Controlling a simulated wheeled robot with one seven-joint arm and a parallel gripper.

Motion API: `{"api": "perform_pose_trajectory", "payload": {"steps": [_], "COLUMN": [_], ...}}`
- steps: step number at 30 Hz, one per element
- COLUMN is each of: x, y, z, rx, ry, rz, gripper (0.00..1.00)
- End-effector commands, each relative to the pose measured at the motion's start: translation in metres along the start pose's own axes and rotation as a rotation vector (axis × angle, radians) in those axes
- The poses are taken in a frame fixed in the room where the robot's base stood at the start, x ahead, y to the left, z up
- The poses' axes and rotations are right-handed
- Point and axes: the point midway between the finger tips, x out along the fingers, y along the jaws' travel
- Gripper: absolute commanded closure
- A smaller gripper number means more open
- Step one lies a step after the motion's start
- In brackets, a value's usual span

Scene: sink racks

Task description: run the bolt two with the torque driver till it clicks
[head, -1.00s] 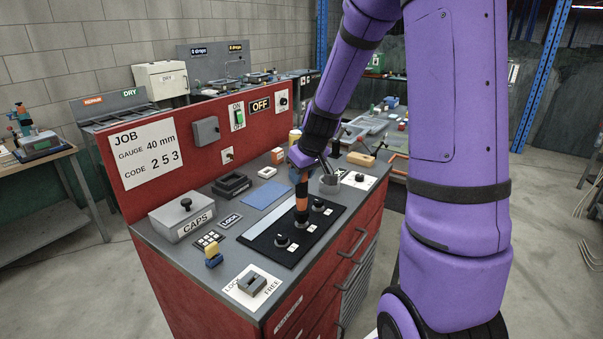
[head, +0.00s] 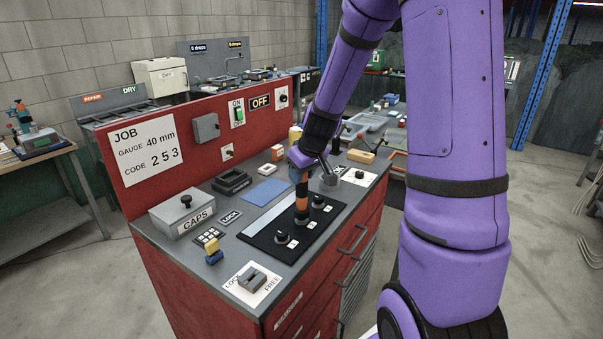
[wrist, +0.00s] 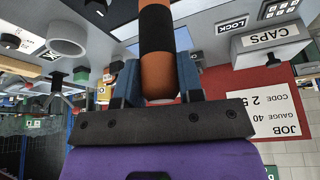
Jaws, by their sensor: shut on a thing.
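My gripper (head: 302,158) is shut on the torque driver (head: 302,196), an orange and black handle held upright. In the wrist view the driver (wrist: 156,45) stands between the two blue jaws (wrist: 158,88). Its lower end meets the middle bolt (head: 301,219) of a row of three on a black plate (head: 265,240); I cannot tell how well it is seated. The front bolt (head: 282,238) and back bolt (head: 318,201) are bare. White number tags beside the bolts are too small to read.
Around the plate are a blue mat (head: 266,190), a grey cup (head: 329,181), a CAPS box (head: 186,214), a keypad (head: 209,237) and a LOCK/FREE switch (head: 252,279). The red back panel (head: 112,190) rises behind them.

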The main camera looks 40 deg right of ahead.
Motion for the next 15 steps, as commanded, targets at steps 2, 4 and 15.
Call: {"api": "perform_pose_trajectory", "payload": {"steps": [2,4,15], "x": [0.0006,0.0012,0.0046], "y": [0.0001,0.0002,0.0000], "z": [0.0000,0.0003,0.0019], "rx": [0.000,0.000,0.000], "ry": [0.001,0.001,0.000], "rz": [0.001,0.001,0.000], "gripper": [0.98,0.98,0.98]}}
